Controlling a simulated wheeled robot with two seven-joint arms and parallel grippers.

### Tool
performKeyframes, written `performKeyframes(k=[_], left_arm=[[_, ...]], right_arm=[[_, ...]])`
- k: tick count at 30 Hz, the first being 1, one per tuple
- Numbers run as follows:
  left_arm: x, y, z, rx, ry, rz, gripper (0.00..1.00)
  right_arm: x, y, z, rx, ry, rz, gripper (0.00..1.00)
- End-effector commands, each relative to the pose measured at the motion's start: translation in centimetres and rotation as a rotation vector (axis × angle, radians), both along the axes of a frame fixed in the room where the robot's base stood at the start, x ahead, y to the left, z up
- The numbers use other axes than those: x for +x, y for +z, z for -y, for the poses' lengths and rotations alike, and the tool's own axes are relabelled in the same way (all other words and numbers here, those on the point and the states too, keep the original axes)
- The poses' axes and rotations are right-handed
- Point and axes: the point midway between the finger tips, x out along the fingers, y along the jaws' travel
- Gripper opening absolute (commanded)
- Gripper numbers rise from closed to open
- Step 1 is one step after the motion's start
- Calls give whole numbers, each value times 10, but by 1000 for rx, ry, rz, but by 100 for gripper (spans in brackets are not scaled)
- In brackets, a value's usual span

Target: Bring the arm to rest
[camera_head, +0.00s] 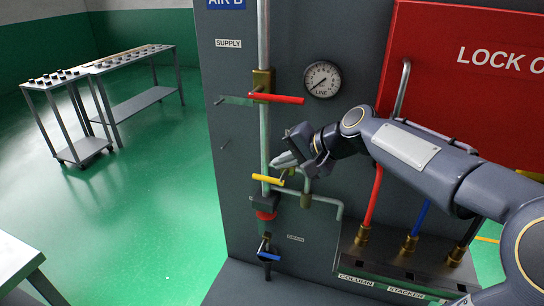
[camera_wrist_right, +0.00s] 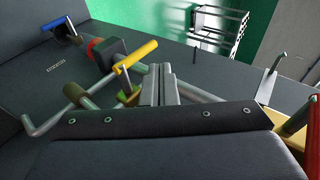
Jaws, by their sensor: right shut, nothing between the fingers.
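My right gripper (camera_head: 284,160) is shut and empty in front of the grey panel (camera_head: 232,130), its arm reaching in from the right. Its closed fingers (camera_wrist_right: 160,82) also show in the right wrist view. The yellow valve handle (camera_head: 268,179) lies just below the fingertips in the head view. In the right wrist view the yellow handle (camera_wrist_right: 136,55) is left of the fingers; I cannot tell whether they touch it. My left gripper is not in view.
A red handle (camera_head: 276,99) sticks out above my gripper, below a SUPPLY label. A gauge (camera_head: 322,79) is up right. A blue-handled valve (camera_head: 267,256) is low on the pipe. Colored hoses (camera_head: 371,200) stand right, partly behind my arm. Open green floor (camera_head: 150,200) is left.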

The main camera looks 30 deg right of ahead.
Motion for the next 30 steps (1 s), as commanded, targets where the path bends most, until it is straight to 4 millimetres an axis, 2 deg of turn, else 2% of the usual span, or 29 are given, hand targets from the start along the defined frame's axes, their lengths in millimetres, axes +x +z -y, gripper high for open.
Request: performKeyframes(k=[5,8,11,14,18,21,25,30], left_arm=[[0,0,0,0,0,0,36],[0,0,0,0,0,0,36],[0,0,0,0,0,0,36],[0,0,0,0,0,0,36],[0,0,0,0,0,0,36],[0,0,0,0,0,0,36],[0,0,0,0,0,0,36],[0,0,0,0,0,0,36]], right_arm=[[0,0,0,0,0,0,0],[-7,-2,-5,-12,19,-1,0],[-36,-10,-23,-69,91,-2,0],[-85,-31,-51,-175,220,-7,0],[-155,-73,-85,-350,413,-12,0],[-192,-101,-99,-456,523,-17,0],[-218,-126,-107,-539,605,-24,0],[-225,-133,-109,-563,629,-28,0]])
